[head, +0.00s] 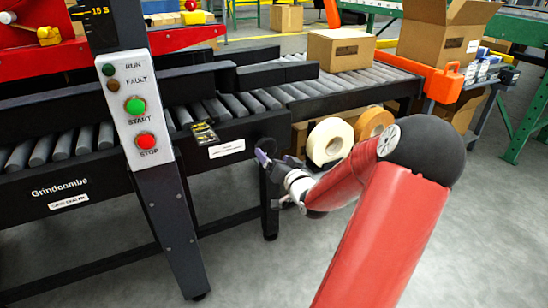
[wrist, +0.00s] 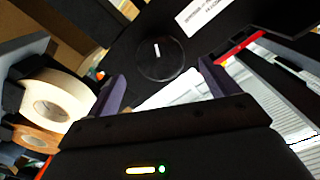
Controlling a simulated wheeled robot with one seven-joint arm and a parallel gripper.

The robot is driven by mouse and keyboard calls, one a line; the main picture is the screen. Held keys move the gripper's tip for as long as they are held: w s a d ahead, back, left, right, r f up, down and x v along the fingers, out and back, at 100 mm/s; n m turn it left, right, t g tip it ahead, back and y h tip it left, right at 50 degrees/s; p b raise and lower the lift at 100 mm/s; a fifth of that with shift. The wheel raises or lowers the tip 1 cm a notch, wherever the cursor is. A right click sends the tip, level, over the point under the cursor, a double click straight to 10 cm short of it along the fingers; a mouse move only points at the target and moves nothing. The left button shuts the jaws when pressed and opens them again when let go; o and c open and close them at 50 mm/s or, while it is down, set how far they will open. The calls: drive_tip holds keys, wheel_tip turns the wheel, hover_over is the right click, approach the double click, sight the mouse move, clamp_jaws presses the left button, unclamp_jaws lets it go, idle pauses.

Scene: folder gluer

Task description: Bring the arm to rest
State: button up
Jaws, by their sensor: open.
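My arm, with red links and a black elbow, reaches from the lower right of the head view toward the machine's side. My gripper (head: 268,160) is in front of the black frame under the roller conveyor, beside a black round knob (head: 266,147). In the wrist view my gripper (wrist: 160,85) is open, its two purple fingers apart with nothing between them. The round black knob (wrist: 160,52) with a white mark lies ahead of the fingertips. Whether the fingers touch it cannot be told; a gap seems to show in the wrist view.
A control post (head: 135,110) with green START and red STOP buttons stands left. Tape rolls (head: 330,142) sit on a shelf close behind my forearm; they also show in the wrist view (wrist: 55,105). A carton (head: 341,50) is on the rollers. Grey floor in front is clear.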

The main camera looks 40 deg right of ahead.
drive_tip(key=a+r+n+g+p, duration=0.2)
drive_tip(key=a+n+g, duration=0.1)
drive_tip(key=a, duration=0.4)
drive_tip(key=a+r+n+g+p, duration=0.2)
drive_tip(key=a+g, duration=0.2)
drive_tip(key=a, duration=0.3)
drive_tip(key=s+a+r+n+g+y+p, duration=0.2)
drive_tip(key=s+a+r, duration=0.3)
drive_tip(key=s+a, duration=0.4)
drive_tip(key=s+a+r+n+g+y+p, duration=0.1)
drive_tip(key=s+a+r+g+y+p, duration=0.1)
drive_tip(key=s+a+r, duration=0.3)
drive_tip(key=s+a, duration=0.4)
drive_tip(key=s, duration=0.3)
drive_tip(key=shift+s+a+n+g, duration=0.25)
drive_tip(key=shift+s+n+g, duration=0.05)
drive_tip(key=shift+n+g, duration=0.1)
